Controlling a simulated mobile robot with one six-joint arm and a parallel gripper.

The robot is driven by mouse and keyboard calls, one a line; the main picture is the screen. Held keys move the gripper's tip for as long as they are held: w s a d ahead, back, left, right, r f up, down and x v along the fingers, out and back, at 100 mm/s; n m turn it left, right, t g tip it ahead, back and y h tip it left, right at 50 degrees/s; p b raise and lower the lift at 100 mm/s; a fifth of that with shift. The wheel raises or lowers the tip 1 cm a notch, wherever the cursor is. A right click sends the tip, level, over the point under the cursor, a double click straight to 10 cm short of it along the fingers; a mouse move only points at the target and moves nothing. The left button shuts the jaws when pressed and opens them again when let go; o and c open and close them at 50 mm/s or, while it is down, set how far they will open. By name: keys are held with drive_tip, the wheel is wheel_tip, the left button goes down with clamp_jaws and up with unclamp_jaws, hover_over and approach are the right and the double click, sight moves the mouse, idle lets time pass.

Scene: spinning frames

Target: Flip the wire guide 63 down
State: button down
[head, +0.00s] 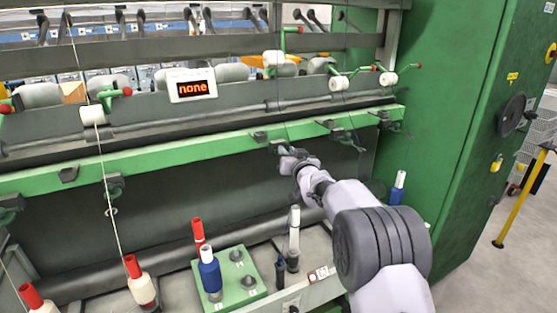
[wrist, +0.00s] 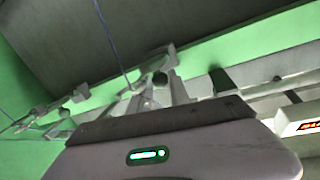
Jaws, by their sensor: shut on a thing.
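My gripper (head: 287,158) is at the green rail (head: 205,146), just under its lower edge, and is shut on a small dark guide part there. The jaws hide most of this part, and no number can be read on it. In the wrist view, the gripper fingertips (wrist: 160,88) close around the part below the rail, with a dark knob (wrist: 160,77) showing at the tips. Other dark wire guides hang along the rail, such as one guide (head: 114,186) at the left and one guide (head: 340,135) to the right.
A display (head: 191,86) reading "none" stands above the rail. A thread (wrist: 108,35) runs down near the fingers. A green cabinet (head: 445,130) stands right.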

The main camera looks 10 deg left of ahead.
idle(0.3)
drive_tip(key=c, duration=1.2)
unclamp_jaws()
drive_tip(key=f+p+v, duration=0.1)
drive_tip(key=v, duration=1.6)
drive_tip(key=shift+s+r, duration=0.15)
drive_tip(key=shift+r, duration=0.05)
drive_tip(key=shift+d, duration=0.15)
